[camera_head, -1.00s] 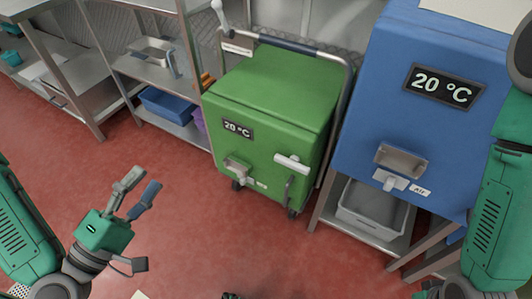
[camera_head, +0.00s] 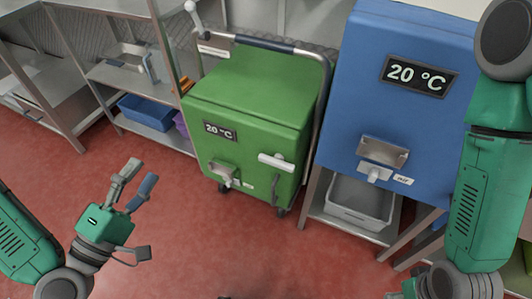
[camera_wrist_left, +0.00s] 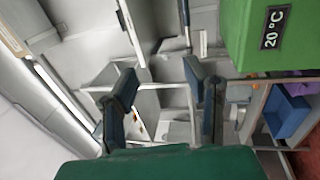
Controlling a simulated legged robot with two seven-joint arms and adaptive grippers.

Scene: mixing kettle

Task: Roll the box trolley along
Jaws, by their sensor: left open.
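The green box trolley (camera_head: 250,125) stands on the red floor at the middle of the head view. It has a "20 °C" display, a front latch and small wheels. Its push handle (camera_head: 265,42) is a metal bar with dark grips along the top back edge. A corner of the trolley also shows at the upper right of the left wrist view (camera_wrist_left: 250,40). My left gripper (camera_head: 136,183) is open and empty, in front and left of the trolley, apart from it. My right arm is at the right edge; its gripper's fingers cannot be made out.
A blue cabinet (camera_head: 395,120) with a "20 °C" display stands right of the trolley, above a grey bin (camera_head: 360,200). Metal shelving (camera_head: 110,75) with a blue bin (camera_head: 147,112) stands to the left. The red floor in front is clear.

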